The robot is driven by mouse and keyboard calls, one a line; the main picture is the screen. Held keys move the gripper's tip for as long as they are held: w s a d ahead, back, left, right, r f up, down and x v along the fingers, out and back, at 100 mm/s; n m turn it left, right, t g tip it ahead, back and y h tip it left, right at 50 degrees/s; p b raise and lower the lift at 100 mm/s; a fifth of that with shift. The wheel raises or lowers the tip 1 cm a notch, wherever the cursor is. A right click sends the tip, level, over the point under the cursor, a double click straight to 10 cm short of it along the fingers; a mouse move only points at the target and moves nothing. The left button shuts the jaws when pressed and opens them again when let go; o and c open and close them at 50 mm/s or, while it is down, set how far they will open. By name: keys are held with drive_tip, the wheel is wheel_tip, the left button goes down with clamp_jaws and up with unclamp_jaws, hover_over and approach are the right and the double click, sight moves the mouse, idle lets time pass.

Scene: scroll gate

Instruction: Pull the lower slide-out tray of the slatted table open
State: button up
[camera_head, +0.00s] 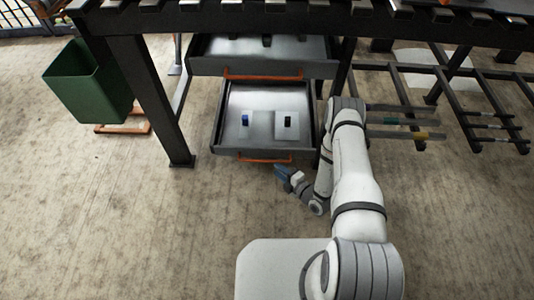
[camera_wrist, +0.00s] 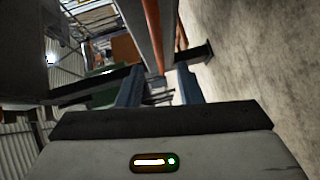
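The slatted table (camera_head: 300,22) stands across the top of the head view. Its lower slide-out tray (camera_head: 265,97) is slid out toward me, showing its inside. The tray's orange handle (camera_head: 262,158) runs along its front. A small blue block (camera_head: 245,119) and a small black block (camera_head: 288,121) on light plates are inside. My gripper (camera_head: 281,172) is just in front of the handle's right part. In the wrist view its blue fingers (camera_wrist: 158,84) are apart, and an orange bar (camera_wrist: 153,32) shows beyond, lined up with the gap. I cannot tell whether they touch it.
The upper tray (camera_head: 265,65), with its own orange handle (camera_head: 263,77), sticks out less, above the lower one. A table leg (camera_head: 152,100) and a green bin (camera_head: 87,82) stand to the left. Dark racks (camera_head: 480,105) are at the right. Open floor lies left and front.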

sight(267, 161)
drive_tip(key=b+x, duration=0.2)
drive_tip(key=x, duration=0.5)
drive_tip(key=shift+w+a, duration=0.2)
drive_tip(key=shift+w, duration=0.15)
drive_tip(key=shift+c, duration=0.5)
clamp_jaws()
